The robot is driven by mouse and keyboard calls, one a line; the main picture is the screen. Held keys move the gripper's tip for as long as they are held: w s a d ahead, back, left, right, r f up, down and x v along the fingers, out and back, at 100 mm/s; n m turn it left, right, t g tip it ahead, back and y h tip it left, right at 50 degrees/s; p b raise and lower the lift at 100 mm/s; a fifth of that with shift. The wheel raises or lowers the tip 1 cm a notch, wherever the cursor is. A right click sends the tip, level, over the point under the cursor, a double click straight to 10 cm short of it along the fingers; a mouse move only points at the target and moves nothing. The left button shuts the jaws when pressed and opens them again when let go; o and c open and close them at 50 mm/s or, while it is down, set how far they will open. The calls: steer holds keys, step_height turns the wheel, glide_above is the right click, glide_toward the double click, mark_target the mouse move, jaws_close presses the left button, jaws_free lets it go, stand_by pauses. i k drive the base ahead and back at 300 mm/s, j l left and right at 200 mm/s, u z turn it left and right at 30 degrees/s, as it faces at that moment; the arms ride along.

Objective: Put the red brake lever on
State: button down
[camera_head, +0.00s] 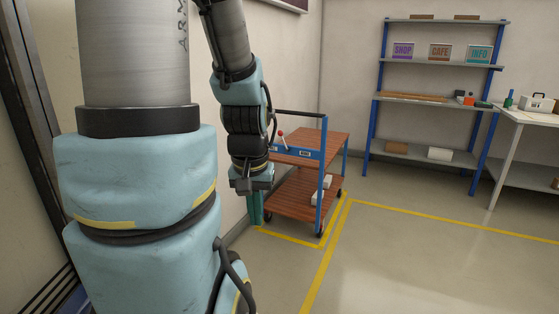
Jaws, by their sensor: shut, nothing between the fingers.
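The brake lever is a thin pale rod with a red ball knob (280,133), small in the view, on the blue front bar (312,154) of a cart. The rod leans with its knob up and to the left. The cart (325,141) has a blue frame, two brown wooden decks, a dark handle bar and black castors. My gripper (255,219) points down in front of the cart's left side, below and left of the lever and apart from it. Its fingers look closed together and empty. My wrist hides the cart's left part.
Pale boxes (327,181) lie on the cart's lower deck. Yellow floor lines (324,262) run around the cart. A blue-posted shelf unit (426,65) with signs and a white workbench (530,117) stand at the back right. Open floor lies at right. A wall is behind my arm.

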mark_target(281, 133)
steer(key=i+l+u, duration=0.15)
steer(key=i+u, duration=0.35)
steer(key=i+l+u, duration=0.3)
steer(key=u, duration=0.2)
steer(key=i+l+u, duration=0.55)
steer(key=l+u, duration=0.2)
steer(key=l, duration=0.15)
